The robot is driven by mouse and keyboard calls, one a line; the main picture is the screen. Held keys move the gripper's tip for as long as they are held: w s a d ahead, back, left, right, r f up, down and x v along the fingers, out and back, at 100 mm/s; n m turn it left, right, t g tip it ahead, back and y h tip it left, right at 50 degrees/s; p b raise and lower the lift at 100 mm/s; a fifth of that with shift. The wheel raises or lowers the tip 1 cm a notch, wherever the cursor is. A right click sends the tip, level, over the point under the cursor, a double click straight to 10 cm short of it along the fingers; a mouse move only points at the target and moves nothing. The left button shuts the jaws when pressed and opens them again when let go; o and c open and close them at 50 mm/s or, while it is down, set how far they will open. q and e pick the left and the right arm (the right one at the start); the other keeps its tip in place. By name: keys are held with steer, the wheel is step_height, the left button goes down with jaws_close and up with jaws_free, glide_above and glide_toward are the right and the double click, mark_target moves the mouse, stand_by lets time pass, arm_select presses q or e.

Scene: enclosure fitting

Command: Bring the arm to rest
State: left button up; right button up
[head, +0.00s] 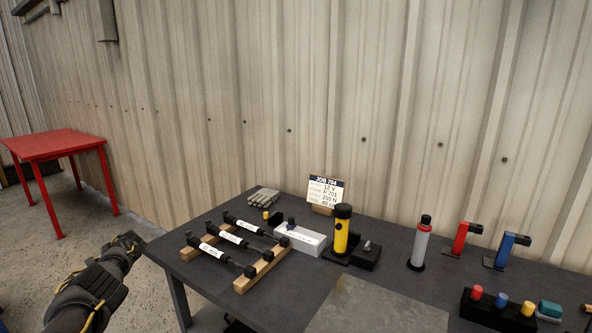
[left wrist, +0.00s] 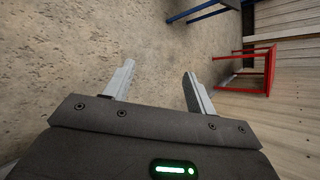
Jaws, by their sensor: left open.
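My left arm (head: 100,280) comes in from the lower left in the head view and hangs off the left end of the dark workbench (head: 195,270), clear of it. In the left wrist view my left gripper (left wrist: 158,82) has its two grey fingers spread wide with nothing between them. Behind the fingers is bare concrete floor. The fingertips are hard to make out in the head view. My right gripper is in neither view.
The bench holds labelled cylinders on wooden rails (head: 262,272), a white box (head: 300,239), a job card (head: 326,191), a yellow-black cylinder (head: 341,233), a grey bottle (head: 420,243) and red and blue tools. A red table (head: 55,143) stands at far left. Floor between is free.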

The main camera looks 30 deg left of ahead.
arm_select(q)
steer(key=s+d+f+m+t, duration=0.25)
steer(key=s+f+t, duration=0.35)
steer(key=s+f, duration=1.6)
steer(key=s+d+f+n+h, duration=0.1)
steer(key=s+d+f+h, duration=0.25)
steer(key=d+f, duration=0.95)
steer(key=s+d+f+n+h, duration=0.15)
steer(key=s+d+f, duration=0.25)
steer(key=d+f, duration=0.9)
steer(key=d+f+h, duration=0.1)
steer(key=d+h, duration=0.1)
steer(key=d, duration=1.6)
steer(key=s+d+f+n+h, duration=0.1)
steer(key=d+f+h, duration=0.1)
steer(key=d, duration=1.6)
steer(key=shift+s+d+g, duration=0.25)
steer(key=shift+d+g, duration=0.15)
